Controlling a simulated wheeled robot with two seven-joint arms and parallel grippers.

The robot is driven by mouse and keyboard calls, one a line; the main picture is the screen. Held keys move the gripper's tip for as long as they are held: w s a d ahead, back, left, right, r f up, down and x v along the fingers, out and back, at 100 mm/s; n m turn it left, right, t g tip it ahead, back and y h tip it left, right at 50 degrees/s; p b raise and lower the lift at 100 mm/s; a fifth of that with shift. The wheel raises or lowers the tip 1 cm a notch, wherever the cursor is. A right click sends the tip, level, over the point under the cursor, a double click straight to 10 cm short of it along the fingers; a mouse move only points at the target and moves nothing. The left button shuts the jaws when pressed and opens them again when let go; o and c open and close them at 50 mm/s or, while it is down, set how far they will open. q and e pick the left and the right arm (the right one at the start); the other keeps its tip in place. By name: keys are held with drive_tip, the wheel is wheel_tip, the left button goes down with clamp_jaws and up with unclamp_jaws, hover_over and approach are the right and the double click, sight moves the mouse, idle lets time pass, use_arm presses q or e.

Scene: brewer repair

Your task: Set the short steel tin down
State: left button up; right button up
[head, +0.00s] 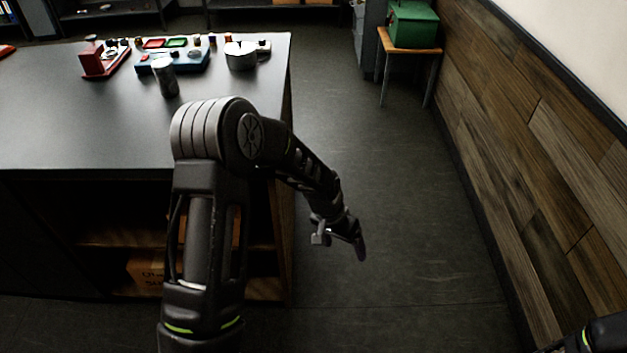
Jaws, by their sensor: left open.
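A short, wide steel tin (240,57) stands on the dark workbench (70,130), near its far right corner. A taller, narrower grey metal cylinder (165,78) stands further left on the bench. My left gripper (340,236) is open and empty. It hangs over the floor to the right of the bench, well apart from the tin, with its fingers pointing down. My left arm crosses in front of the bench's right part. Of my right arm, only a part shows at the lower right corner; its gripper is out of view.
A blue tray (185,63) with small parts and a red block-like holder (95,62) stand at the bench's back. A green box (413,24) sits on a small wooden stool (405,45). A wood-panelled wall (540,140) bounds the right. The floor between is clear.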

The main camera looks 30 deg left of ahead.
use_arm(q)
drive_tip(key=s+d+f+n, duration=0.1)
drive_tip(key=s+d+f, duration=0.2)
drive_tip(key=s, duration=0.5)
drive_tip(key=s+d+f+n+h, duration=0.1)
drive_tip(key=s+d+f, duration=0.3)
drive_tip(key=s+d, duration=0.2)
drive_tip(key=s+d+f+g, duration=0.1)
drive_tip(key=s+d+f, duration=0.3)
drive_tip(key=s, duration=0.6)
drive_tip(key=shift+s+d+f+n+h, duration=0.25)
drive_tip(key=shift+s+d+n+h, duration=0.15)
drive_tip(key=shift+d, duration=0.1)
drive_tip(key=shift+c, duration=0.3)
